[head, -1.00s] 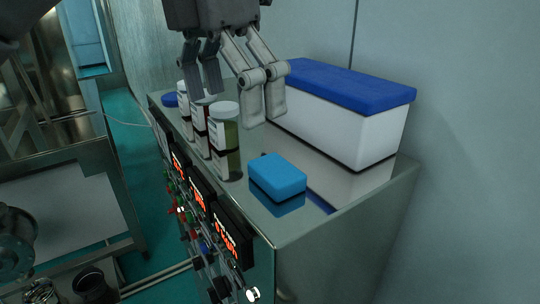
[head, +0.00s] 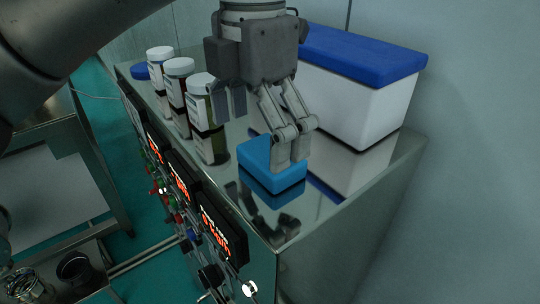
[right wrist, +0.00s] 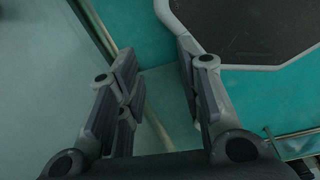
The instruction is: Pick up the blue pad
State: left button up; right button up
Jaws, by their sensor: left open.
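The blue pad (head: 256,156) is a light blue rounded block lying flat on the shiny metal top of the control cabinet (head: 235,190), near its front edge, in the head view. My left gripper (head: 262,128) is open and points down over the pad. Its light grey finger overlaps the pad's right part, and the darker finger shows farther left and behind. I cannot tell whether either finger touches the pad. My right gripper (right wrist: 156,58) is open and empty in the right wrist view, above a teal floor and away from the pad.
Three white-capped jars (head: 178,92) stand left of the pad. A white box with a dark blue lid (head: 360,58) stands behind it to the right, close to my left gripper. A round blue lid (head: 140,71) lies at the far left corner. Red displays (head: 215,232) line the cabinet's front.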

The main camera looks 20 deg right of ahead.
aim_at(260, 157)
pick_arm(q)
jog(key=shift+s+f+p, duration=0.25)
jog(key=shift+f+p, duration=0.2)
jog(key=shift+f, duration=0.6)
jog(key=shift+w+d+f, duration=0.1)
jog(key=shift+w+f, duration=0.05)
jog(key=shift+f, duration=0.75)
jog(key=c, duration=1)
pick_arm(e)
jog(key=shift+s+d+r, duration=0.1)
jog(key=shift+s+r, duration=0.05)
jog(key=shift+r, duration=0.6)
